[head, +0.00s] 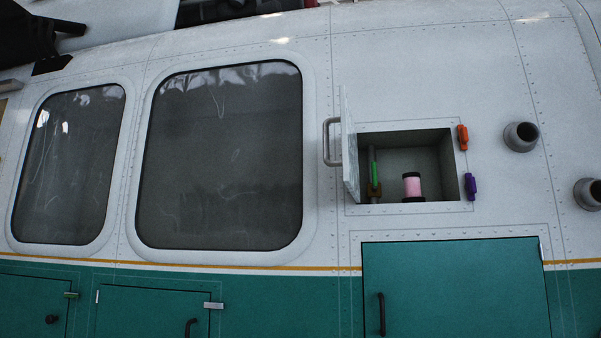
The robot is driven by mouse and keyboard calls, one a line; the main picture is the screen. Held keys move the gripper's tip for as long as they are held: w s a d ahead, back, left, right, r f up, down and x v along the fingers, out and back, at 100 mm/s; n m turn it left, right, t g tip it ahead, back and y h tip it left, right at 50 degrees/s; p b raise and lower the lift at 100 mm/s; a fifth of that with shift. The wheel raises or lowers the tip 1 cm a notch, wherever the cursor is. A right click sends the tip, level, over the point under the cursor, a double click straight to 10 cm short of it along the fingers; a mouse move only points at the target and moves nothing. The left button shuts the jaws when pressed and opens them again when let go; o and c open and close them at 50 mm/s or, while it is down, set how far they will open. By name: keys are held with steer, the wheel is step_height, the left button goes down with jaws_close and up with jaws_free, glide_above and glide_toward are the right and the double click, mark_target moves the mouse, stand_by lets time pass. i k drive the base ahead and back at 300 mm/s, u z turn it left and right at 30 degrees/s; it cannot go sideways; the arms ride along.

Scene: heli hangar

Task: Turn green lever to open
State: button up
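A green lever (372,165) stands roughly upright at the left inside an open recessed compartment (410,139) in the white side of the helicopter. Its lower end meets a small brown fitting (374,190). My gripper is not in view, and nothing touches the lever.
A pink cylinder with black ends (412,186) stands in the compartment. An orange latch (462,138) and a purple latch (471,186) sit on its right edge. Two grey pipes (521,136) (588,193) stick out farther right. A closed green door (455,290) lies below.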

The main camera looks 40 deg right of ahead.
mark_target(374, 170)
steer(key=i, duration=1)
steer(key=u, duration=0.2)
steer(key=k, duration=1)
steer(key=z, duration=1.75)
steer(key=i, duration=0.4)
steer(key=z, duration=0.1)
